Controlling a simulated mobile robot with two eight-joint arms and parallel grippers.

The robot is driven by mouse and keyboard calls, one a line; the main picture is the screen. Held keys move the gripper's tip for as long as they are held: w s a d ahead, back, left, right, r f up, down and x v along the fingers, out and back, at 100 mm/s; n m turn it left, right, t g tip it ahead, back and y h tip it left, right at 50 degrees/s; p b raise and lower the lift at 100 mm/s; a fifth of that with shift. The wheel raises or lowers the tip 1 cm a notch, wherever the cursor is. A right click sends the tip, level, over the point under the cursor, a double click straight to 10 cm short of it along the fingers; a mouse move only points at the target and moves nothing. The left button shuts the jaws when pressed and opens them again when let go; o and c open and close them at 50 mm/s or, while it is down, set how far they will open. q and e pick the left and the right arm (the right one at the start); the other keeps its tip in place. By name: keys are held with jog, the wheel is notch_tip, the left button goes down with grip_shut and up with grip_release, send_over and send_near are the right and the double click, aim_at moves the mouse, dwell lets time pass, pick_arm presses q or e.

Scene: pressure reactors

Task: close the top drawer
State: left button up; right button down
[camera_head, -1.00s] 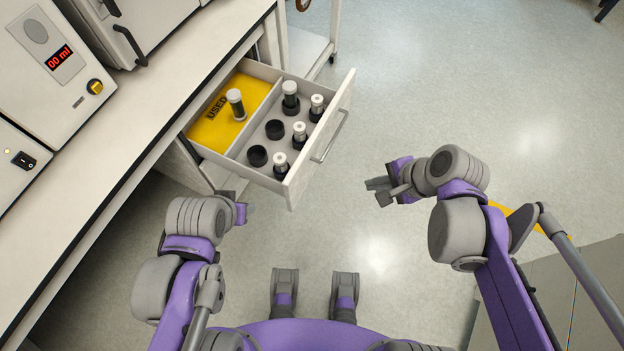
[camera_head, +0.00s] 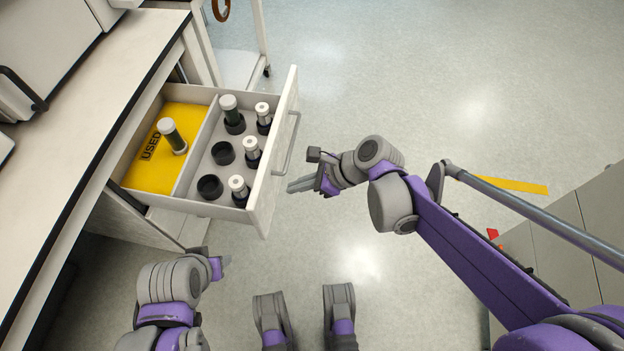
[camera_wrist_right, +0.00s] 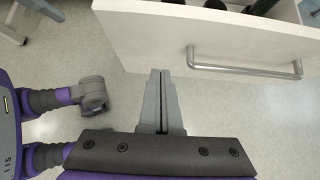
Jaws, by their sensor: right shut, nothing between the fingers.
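The top drawer (camera_head: 275,165) is pulled out from under the bench, with its white front and silver handle (camera_head: 287,145) facing right. Inside are a yellow section marked USED (camera_head: 146,178) with one vial (camera_head: 172,137), and a grey section with several black holders and vials. My right gripper (camera_head: 302,183) is shut and empty, just right of the drawer front. In the right wrist view its fingers (camera_wrist_right: 161,90) point at the front, left of the handle (camera_wrist_right: 245,65); contact cannot be told. My left gripper (camera_head: 222,262) is below the drawer; its fingers are unclear.
The white bench top (camera_head: 70,120) with dark edge runs along the left, carrying white equipment. A white cart (camera_head: 236,68) stands behind the drawer. A grey cabinet (camera_head: 570,260) is at right.

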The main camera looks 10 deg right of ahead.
aim_at(266, 187)
jog(key=a, duration=0.2)
jog(key=w+a, duration=0.1)
jog(key=shift+a+f, duration=0.3)
jog(key=shift+f, duration=0.05)
jog(key=shift+w+a+b, duration=0.2)
jog(key=shift+a+b, duration=0.1)
jog(key=shift+a, duration=0.1)
jog(key=shift+r, duration=0.1)
jog(key=shift+w+a, duration=0.1)
jog(key=shift+a, duration=0.35)
jog(key=w+a+p, duration=0.1)
jog(key=w+a, duration=0.2)
jog(key=a, duration=0.8)
jog(key=w+a+p, duration=0.1)
jog(key=w+a, duration=0.3)
jog(key=a, duration=0.7)
jog(key=w+a+p, duration=0.2)
jog(key=w+a, duration=0.2)
jog(key=a, duration=0.8)
jog(key=shift+r, duration=0.15)
